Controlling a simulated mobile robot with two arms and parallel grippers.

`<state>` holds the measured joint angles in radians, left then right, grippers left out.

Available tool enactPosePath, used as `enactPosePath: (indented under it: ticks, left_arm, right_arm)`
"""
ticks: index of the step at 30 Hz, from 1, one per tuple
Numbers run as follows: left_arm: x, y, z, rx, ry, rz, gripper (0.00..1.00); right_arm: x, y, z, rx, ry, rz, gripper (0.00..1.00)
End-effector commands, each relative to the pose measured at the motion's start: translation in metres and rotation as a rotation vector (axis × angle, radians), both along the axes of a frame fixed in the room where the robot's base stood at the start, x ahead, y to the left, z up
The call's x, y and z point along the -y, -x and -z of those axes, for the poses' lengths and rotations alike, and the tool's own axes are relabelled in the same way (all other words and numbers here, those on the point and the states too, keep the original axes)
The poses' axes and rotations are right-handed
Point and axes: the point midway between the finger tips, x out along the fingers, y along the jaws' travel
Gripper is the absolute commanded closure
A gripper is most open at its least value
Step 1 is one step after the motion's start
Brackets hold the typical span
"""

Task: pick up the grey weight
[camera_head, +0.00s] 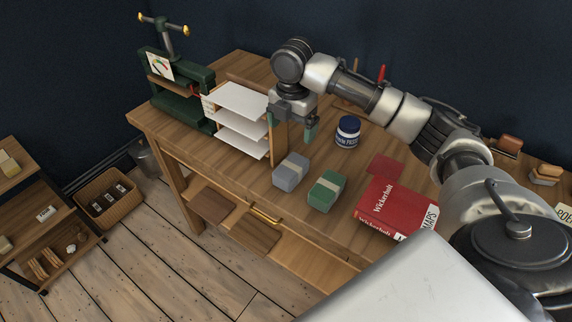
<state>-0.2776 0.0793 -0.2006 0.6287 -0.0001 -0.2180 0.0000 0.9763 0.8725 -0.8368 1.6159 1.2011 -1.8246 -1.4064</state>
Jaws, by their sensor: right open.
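The gripper does not touch the weight, and the weight is in plain view. My left gripper is not in view.
A similar green block (327,190) stands just right of the grey weight. A white-shelved tray stand (240,120) is left of the gripper, with a green press (178,92) beyond. A blue jar (347,132) and red books (388,208) are to the right.

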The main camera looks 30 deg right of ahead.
Motion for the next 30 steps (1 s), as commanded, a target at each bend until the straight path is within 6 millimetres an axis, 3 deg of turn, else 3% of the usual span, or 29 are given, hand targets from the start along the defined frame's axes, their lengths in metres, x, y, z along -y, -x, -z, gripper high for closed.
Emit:
enactPosePath:
  ticks: [3,7,12,19,30]
  left_arm:
    - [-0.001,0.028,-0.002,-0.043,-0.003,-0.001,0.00]
    - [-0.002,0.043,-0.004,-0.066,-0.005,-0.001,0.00]
    - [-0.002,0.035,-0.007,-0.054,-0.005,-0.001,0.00]
    - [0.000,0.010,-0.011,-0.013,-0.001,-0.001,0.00]
    - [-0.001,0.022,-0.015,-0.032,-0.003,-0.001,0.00]
  right_arm:
    - [0.000,0.001,0.025,-0.007,0.000,0.000,0.08]
    - [-0.001,0.001,0.054,-0.008,0.000,0.000,0.08]
    - [-0.001,0.001,0.083,-0.004,0.000,0.001,0.08]
    - [-0.001,0.001,0.100,-0.003,0.001,-0.001,0.08]
    - [-0.001,0.001,0.145,-0.003,0.001,-0.001,0.08]
